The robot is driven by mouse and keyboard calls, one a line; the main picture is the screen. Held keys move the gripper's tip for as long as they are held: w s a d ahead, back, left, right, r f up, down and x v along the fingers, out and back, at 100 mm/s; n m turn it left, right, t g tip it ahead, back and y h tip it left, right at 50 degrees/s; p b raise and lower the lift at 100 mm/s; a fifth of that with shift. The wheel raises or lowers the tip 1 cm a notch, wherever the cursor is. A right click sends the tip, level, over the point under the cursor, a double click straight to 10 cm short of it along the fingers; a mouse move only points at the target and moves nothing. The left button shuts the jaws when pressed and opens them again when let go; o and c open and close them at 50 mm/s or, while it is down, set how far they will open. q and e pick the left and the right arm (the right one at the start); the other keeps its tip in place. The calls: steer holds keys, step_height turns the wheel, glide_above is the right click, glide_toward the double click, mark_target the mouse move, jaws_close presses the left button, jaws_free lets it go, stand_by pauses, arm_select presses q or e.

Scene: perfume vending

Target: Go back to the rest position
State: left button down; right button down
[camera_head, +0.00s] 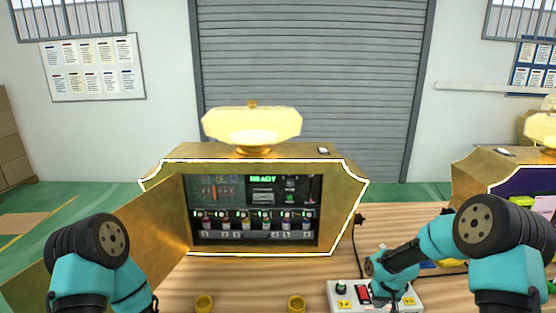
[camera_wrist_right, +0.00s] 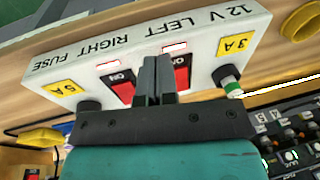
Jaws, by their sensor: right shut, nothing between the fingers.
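My right gripper (camera_wrist_right: 157,75) is shut and empty. In the right wrist view its fingertips are over the white switch box (camera_wrist_right: 205,42), between a left red switch (camera_wrist_right: 123,91) and a right red switch (camera_wrist_right: 181,76). I cannot tell whether the tips touch the box. In the head view my right arm reaches in from the right over the switch box (camera_head: 340,289) and hides part of it. My left arm's links show at the lower left, but its gripper is out of view.
A gold perfume vending machine (camera_head: 345,207) stands mid-table, its door (camera_head: 150,232) open to the left. Its panel reads READY (camera_head: 263,179) in green. A second gold machine (camera_head: 475,175) is at right. Cables run near the box.

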steer(key=s+f+m, duration=0.1)
steer(key=s+d+m, duration=0.1)
steer(key=shift+s+f+m+t+y, duration=0.3)
steer(key=shift+f, duration=0.05)
steer(key=s+a+f, duration=0.3)
steer(key=s+a, duration=0.1)
steer(key=s, duration=0.3)
steer(key=s+a+f+y, duration=0.1)
steer(key=s+a+f, duration=0.3)
steer(key=s, duration=0.4)
steer(key=s+a+f+g, duration=0.1)
steer(key=s+a+f, duration=0.2)
steer(key=s, duration=0.5)
steer(key=shift+s+a+f+n, duration=0.2)
steer(key=shift+a+f+n, duration=0.2)
steer(key=shift+a, duration=0.35)
